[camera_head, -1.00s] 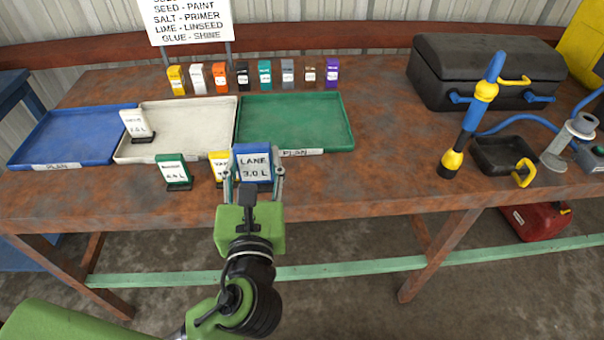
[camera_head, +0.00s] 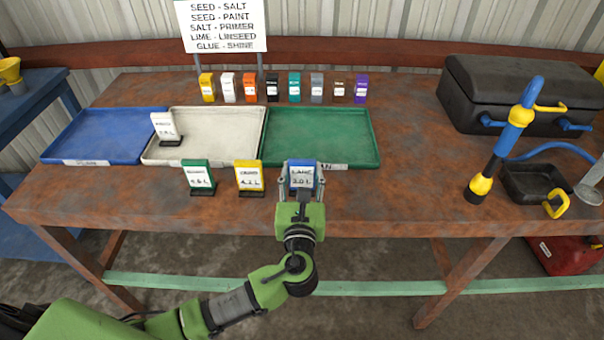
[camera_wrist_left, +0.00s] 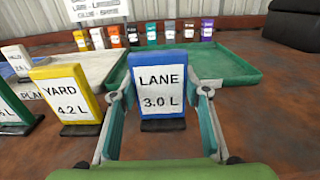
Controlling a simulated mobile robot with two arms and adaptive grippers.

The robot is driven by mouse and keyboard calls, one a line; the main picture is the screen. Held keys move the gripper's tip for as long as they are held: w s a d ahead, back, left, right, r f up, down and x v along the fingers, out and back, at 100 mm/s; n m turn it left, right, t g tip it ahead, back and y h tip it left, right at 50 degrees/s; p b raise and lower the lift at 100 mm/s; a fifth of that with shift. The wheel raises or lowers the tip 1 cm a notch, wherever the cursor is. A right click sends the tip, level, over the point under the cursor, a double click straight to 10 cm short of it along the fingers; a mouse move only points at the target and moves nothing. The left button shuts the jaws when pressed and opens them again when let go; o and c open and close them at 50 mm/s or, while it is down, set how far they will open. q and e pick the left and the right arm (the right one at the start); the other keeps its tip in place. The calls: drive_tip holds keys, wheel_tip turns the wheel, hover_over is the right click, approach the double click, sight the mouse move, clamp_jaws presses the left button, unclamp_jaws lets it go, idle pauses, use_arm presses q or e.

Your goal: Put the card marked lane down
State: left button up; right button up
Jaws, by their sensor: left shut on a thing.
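The blue card marked LANE 3.0 L (camera_head: 301,173) is upright between the fingers of my left gripper (camera_head: 300,183), which is shut on it. It is in front of the green tray (camera_head: 350,130), near the table's front edge. In the left wrist view the LANE card (camera_wrist_left: 158,88) has a finger along each side; its dark foot is at or close to the tabletop, and I cannot tell if it touches. My right gripper is not in view.
The yellow YARD card (camera_head: 249,176) and a green card (camera_head: 199,175) stand to the left. A white card (camera_head: 164,127) stands in the white tray (camera_head: 230,140), beside the blue tray (camera_head: 100,135). Several small coloured boxes (camera_head: 272,88) line the back. A black case (camera_head: 510,95) and blue-yellow tool (camera_head: 510,135) stand right.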

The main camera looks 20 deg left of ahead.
use_arm(q)
drive_tip(key=shift+f, duration=0.2)
drive_tip(key=o, duration=1.1)
drive_tip(key=b+v, duration=0.1)
drive_tip(key=v, duration=1.1)
drive_tip(key=shift+r, duration=0.15)
